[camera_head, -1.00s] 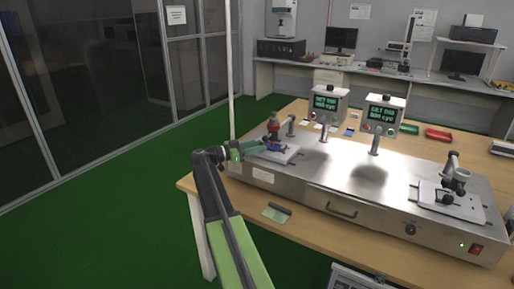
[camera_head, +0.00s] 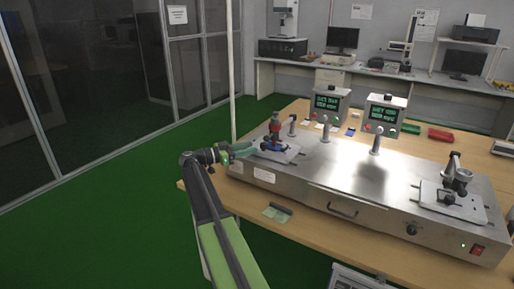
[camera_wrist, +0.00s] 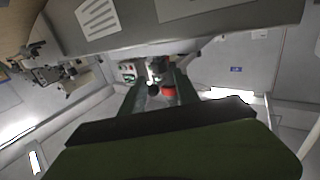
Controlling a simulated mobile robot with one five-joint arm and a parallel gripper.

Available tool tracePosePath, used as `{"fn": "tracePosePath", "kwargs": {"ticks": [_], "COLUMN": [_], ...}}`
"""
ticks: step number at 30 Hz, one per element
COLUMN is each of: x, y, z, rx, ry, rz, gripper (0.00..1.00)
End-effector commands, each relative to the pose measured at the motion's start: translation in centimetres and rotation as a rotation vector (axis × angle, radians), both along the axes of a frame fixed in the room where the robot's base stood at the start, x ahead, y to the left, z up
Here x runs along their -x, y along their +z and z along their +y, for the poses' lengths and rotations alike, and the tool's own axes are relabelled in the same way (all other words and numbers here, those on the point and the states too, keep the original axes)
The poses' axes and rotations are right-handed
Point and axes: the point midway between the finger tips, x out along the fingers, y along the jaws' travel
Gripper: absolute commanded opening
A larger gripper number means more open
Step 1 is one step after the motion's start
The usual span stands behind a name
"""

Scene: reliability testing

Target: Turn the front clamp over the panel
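The left fixture's pale plate (camera_head: 284,156) sits on the left end of the steel bench unit. A clamp with a red top (camera_head: 275,128) stands at its back. A low blue and dark part (camera_head: 274,146) lies in front of it over the plate; whether it is the front clamp or the panel is too small to tell. My gripper (camera_head: 250,149) is just left of the plate, pointing at it. In the wrist view my gripper (camera_wrist: 160,82) has its fingers spread, with a red part (camera_wrist: 168,91) and a black part (camera_wrist: 153,88) seen in the gap, apparently beyond the fingertips.
A second fixture (camera_head: 453,200) stands on the right end of the steel unit (camera_head: 340,185). Two display posts (camera_head: 327,103) (camera_head: 383,113) rise behind. A green card (camera_head: 276,215) lies on the wooden table before the unit. Open green floor (camera_head: 90,205) is to the left.

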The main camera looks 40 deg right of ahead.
Motion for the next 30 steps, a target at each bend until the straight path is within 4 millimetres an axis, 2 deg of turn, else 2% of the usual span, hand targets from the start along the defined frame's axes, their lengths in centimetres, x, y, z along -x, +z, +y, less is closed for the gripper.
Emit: {"fn": "tracePosePath", "kwargs": {"ticks": [1,6,12,18,30], "x": [-0.6,-2.4,-3.9,-4.5,-4.5], "y": [0.0,0.0,0.0,0.0,0.0], "z": [1.5,6.1,10.1,11.8,11.9], "rx": [0.0,0.0,0.0,0.0,0.0], "ry": [0.003,0.002,0.001,-0.001,-0.001], "rz": [0.0,0.0,0.0,0.0,0.0], "gripper": [0.38,0.38,0.38,0.38,0.38]}}
